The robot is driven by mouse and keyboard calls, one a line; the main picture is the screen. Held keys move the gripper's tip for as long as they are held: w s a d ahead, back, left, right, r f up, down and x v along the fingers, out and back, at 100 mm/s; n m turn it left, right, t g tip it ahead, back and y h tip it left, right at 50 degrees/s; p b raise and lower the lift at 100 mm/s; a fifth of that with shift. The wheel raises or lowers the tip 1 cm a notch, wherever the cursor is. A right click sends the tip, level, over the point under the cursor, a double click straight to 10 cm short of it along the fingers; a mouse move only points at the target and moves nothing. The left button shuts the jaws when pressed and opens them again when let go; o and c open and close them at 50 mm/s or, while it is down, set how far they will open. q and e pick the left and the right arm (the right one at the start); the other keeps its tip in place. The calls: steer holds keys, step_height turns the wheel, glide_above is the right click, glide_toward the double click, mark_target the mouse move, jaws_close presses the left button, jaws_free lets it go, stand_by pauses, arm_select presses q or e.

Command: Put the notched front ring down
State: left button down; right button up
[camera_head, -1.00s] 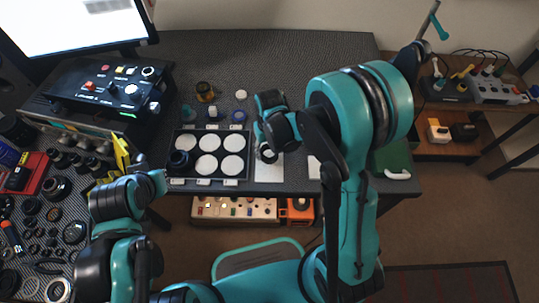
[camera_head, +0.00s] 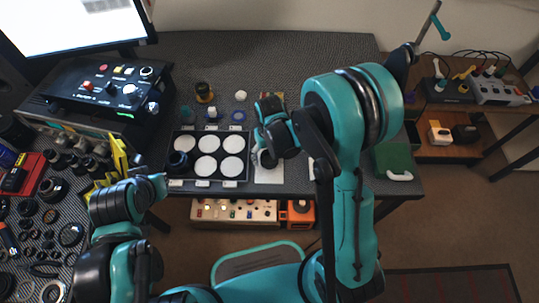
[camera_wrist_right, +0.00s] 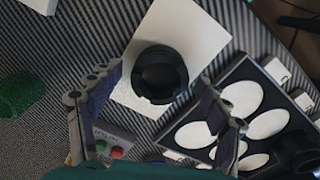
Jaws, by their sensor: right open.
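The notched front ring (camera_wrist_right: 160,75) is a black ring with small notches in its rim. In the right wrist view it lies on a white sheet (camera_wrist_right: 195,35), seen from above. The fingers of my right gripper (camera_wrist_right: 158,82) are spread wide on either side of it, with visible gaps. In the head view my right gripper (camera_head: 268,150) is over the sheet (camera_head: 270,174) and hides part of the ring. My left gripper (camera_head: 155,184) is at the lower left, apart from the ring; its fingers are not clear.
A black tray with white round pads (camera_head: 220,154) stands left of the sheet, with a dark lens part (camera_head: 178,162) in one place. A green pad (camera_head: 393,162) lies to the right. Several loose rings and tools cover the left bench.

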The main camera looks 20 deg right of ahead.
step_height(320, 180, up, 11)
steer(key=p, duration=0.4)
steer(key=s+d+r+t, duration=0.2)
steer(key=s+r+t, duration=0.1)
steer(key=s+r, duration=0.2)
steer(key=s+d+r+m+t, duration=0.1)
steer(key=s+r+t, duration=0.3)
steer(key=r, duration=0.4)
steer(key=shift+s+d+r+p, duration=0.3)
steer(key=shift+s+d, duration=0.35)
steer(key=shift+d, duration=0.2)
steer(key=shift+o, duration=0.6)
